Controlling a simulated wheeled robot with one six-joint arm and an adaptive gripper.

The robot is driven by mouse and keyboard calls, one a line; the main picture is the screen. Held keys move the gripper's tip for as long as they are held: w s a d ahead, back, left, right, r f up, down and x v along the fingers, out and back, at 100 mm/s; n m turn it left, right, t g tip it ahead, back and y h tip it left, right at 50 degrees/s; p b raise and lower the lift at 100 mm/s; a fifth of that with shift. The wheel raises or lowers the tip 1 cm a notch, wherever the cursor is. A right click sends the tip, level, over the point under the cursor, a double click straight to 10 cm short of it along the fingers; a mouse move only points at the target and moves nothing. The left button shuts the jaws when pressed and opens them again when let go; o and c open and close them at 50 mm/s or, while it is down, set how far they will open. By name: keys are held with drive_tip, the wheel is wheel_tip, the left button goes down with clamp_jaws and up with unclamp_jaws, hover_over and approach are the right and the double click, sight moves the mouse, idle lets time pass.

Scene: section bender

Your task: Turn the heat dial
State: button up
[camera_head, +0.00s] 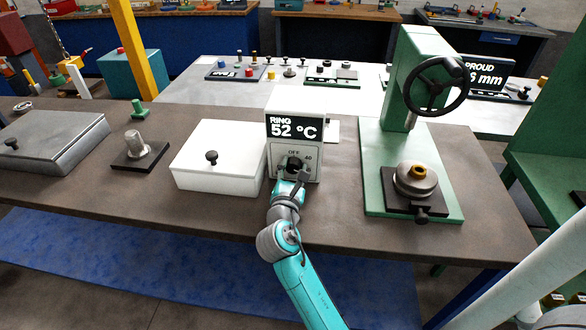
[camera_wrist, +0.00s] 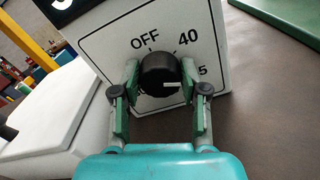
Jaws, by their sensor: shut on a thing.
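The heat dial (camera_head: 293,163) is a black round knob on the white front panel of a box heater (camera_head: 306,160). The display above it reads "RING 52 °C". In the wrist view the dial (camera_wrist: 158,72) sits between my fingers, with "OFF" at its upper left and "40" at its upper right. A further label ending in "5" is partly hidden by the right finger. A white mark on the dial points to the right. My gripper (camera_wrist: 160,84) is shut on the dial, one green finger on each side. In the head view my gripper (camera_head: 292,176) is at the panel.
A white lidded box (camera_head: 218,160) with a black knob stands close on the left. A green press (camera_head: 410,110) with a black handwheel stands to the right. A metal post on a dark base (camera_head: 140,150) and a grey lidded box (camera_head: 50,140) are farther left. Bare bench lies between them.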

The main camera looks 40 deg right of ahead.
drive_tip(key=shift+m, duration=0.8)
drive_tip(key=o, duration=1.1)
drive_tip(key=shift+o, duration=0.2)
drive_tip(key=v, duration=1.2)
drive_tip(key=shift+s, duration=0.1)
